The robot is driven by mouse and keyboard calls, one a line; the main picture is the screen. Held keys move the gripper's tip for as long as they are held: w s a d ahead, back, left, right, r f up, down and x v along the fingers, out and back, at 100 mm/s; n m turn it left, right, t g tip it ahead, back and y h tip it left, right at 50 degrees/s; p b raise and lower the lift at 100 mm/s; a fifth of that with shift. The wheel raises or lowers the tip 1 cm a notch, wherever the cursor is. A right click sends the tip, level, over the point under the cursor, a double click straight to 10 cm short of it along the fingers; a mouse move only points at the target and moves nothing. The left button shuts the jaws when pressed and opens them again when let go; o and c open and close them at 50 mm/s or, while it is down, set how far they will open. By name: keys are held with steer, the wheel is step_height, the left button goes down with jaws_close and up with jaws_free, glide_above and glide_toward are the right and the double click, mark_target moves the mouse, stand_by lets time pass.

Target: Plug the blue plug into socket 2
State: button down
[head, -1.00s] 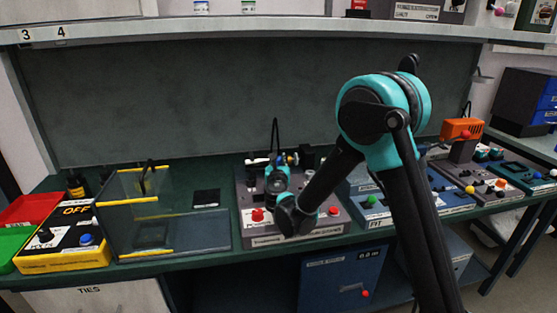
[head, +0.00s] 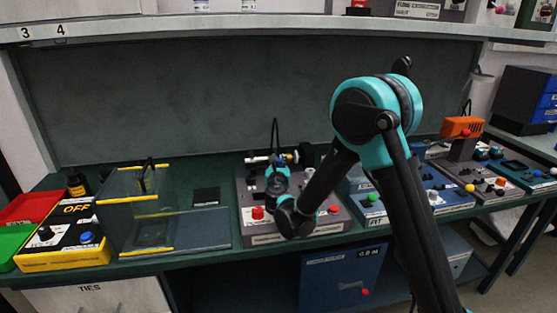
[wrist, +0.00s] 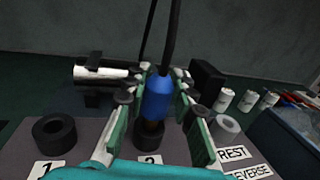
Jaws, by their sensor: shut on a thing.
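The blue plug (wrist: 158,98), with a black cable rising from its top, is between the fingers of my gripper (wrist: 160,84) in the wrist view. My gripper is shut on it. The plug is roughly upright, and its lower end meets or overlaps the black ring of socket 2 (wrist: 150,134), above the label "2". I cannot tell whether it is inside the ring or just above it. In the head view my gripper (head: 279,182) is over the grey panel (head: 250,228), and the plug is hard to make out there.
An empty black socket ring (wrist: 54,133) stands by label "1". A grey ring (wrist: 226,127) is near the "REST" label. A white-and-black cylinder (wrist: 98,73) lies behind. A clear yellow-edged box (head: 130,210) stands left of the panel; a green-button unit (head: 372,199) stands right.

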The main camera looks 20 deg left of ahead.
steer(key=shift+f, duration=1.05)
steer(key=c, duration=1.2)
jaws_free()
steer(key=v, duration=1.2)
steer(key=shift+f, duration=0.1)
